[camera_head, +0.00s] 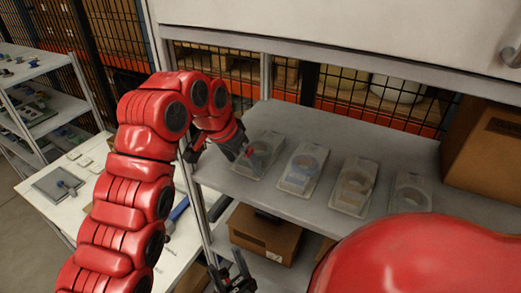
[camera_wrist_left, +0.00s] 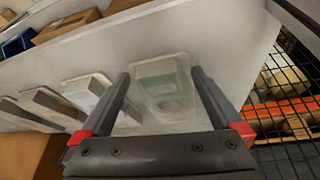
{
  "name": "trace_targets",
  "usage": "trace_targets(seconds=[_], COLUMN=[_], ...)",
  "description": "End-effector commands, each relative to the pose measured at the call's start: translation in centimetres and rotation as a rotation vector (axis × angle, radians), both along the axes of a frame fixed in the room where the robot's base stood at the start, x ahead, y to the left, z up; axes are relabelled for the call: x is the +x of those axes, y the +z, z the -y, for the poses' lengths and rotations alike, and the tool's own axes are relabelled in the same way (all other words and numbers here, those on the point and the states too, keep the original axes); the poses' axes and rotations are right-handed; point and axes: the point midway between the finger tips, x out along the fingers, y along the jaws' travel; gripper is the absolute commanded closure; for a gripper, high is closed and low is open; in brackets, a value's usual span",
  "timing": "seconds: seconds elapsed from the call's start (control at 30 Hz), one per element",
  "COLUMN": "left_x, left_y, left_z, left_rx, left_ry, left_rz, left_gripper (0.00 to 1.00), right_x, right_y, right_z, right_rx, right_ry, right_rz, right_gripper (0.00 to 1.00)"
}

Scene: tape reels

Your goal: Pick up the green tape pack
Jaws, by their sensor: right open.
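Several clear tape packs lie in a row on the grey shelf (camera_head: 300,130). The leftmost pack (camera_head: 257,157) in the head view is partly covered by my left gripper (camera_head: 238,147). In the left wrist view, a clear pack with a faint greenish tint (camera_wrist_left: 165,85), seemingly the green one, shows between the spread fingers of my left gripper (camera_wrist_left: 161,74). I cannot tell whether the fingers touch it. The other packs hold a blue reel (camera_head: 303,168), a tan reel (camera_head: 354,187) and a pale reel (camera_head: 411,194). My right gripper (camera_head: 230,277) is open, low at the bottom.
A cardboard box (camera_head: 487,143) stands at the shelf's right end, and another box (camera_head: 262,234) sits below the shelf. A black wire mesh (camera_head: 350,88) runs behind. A white table (camera_head: 70,185) and a shelf rack (camera_head: 30,90) stand at the left.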

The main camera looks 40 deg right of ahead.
Motion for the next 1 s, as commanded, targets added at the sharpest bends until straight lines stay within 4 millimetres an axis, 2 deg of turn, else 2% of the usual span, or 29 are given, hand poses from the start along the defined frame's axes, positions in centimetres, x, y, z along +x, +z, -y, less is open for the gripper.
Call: trace_targets(seconds=[0.03,0.07,0.47,1.0], left_x=[0.0,0.01,0.0,-0.09], left_y=[0.0,0.0,0.0,0.85], left_z=[0.0,0.0,0.01,-0.16], left_rx=[0.0,0.0,-0.001,-0.002], left_ry=[0.0,0.0,0.0,0.001], left_rz=[0.0,0.0,0.0,0.0], left_gripper=[0.11,0.16,0.88,0.9], right_x=[0.0,0.01,0.0,0.0], right_y=[-0.01,-0.01,-0.01,0.28], right_z=[0.0,0.0,0.0,0.0], right_rx=[0.0,0.0,0.0,0.0], right_ry=[0.0,0.0,0.0,0.0], right_rz=[0.0,0.0,0.0,0.0], right_gripper=[0.45,0.45,0.45,0.45])
